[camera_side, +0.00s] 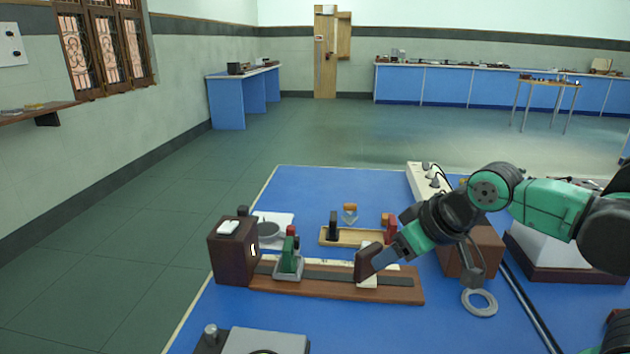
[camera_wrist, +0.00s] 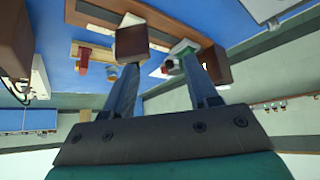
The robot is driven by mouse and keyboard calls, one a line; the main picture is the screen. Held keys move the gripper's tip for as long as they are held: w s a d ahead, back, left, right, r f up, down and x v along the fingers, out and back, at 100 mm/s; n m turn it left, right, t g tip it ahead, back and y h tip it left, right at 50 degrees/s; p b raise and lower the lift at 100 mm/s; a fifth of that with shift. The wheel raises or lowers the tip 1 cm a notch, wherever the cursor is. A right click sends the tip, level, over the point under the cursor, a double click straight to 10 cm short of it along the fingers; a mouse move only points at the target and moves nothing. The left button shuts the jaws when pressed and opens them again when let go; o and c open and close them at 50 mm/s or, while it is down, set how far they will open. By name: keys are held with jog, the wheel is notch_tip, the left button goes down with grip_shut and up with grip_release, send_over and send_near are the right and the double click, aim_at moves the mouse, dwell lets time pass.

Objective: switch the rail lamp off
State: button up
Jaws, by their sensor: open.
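The rail lamp (camera_side: 228,258) is a dark brown box at the left end of the wooden rail (camera_side: 325,288), with a white switch-like piece (camera_side: 229,227) on top and a small bright mark on its side. A brown box in the wrist view (camera_wrist: 216,66) looks like the same lamp, just right of my right finger. My gripper (camera_side: 380,262) is low over the right part of the rail, well right of the lamp. In the wrist view its fingers (camera_wrist: 157,68) are apart with nothing visibly held. Whether the switch is on or off is too small to tell.
A brown block (camera_side: 363,263) on a white carriage stands by my fingertips; contact is unclear. Behind the rail is a wooden tray (camera_side: 345,236) with small parts.

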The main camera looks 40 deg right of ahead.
jog(key=shift+c, duration=0.2)
jog(key=c, duration=0.3)
jog(key=shift+w+a+r, duration=0.1)
jog(key=shift+w+r, duration=0.15)
jog(key=shift+r, duration=0.05)
jog(key=c, duration=0.4)
jog(key=w+a+r+n+y, duration=0.1)
jog(key=w+r, duration=0.1)
jog(key=w+a+r+n+y, duration=0.1)
jog(key=w+r, duration=0.1)
jog(key=w, duration=0.1)
jog(key=w+a+r+n+g+y, duration=0.1)
jog(key=w+r, duration=0.1)
jog(key=w, duration=0.1)
jog(key=shift+w, duration=0.2)
grip_shut()
jog(key=w+a+r+n+y, duration=0.3)
jog(key=w+n+y, duration=0.1)
jog(key=w, duration=0.7)
jog(key=shift+w+a+n+g, duration=0.2)
jog(key=shift+n+g, duration=0.1)
jog(key=shift+n, duration=0.4)
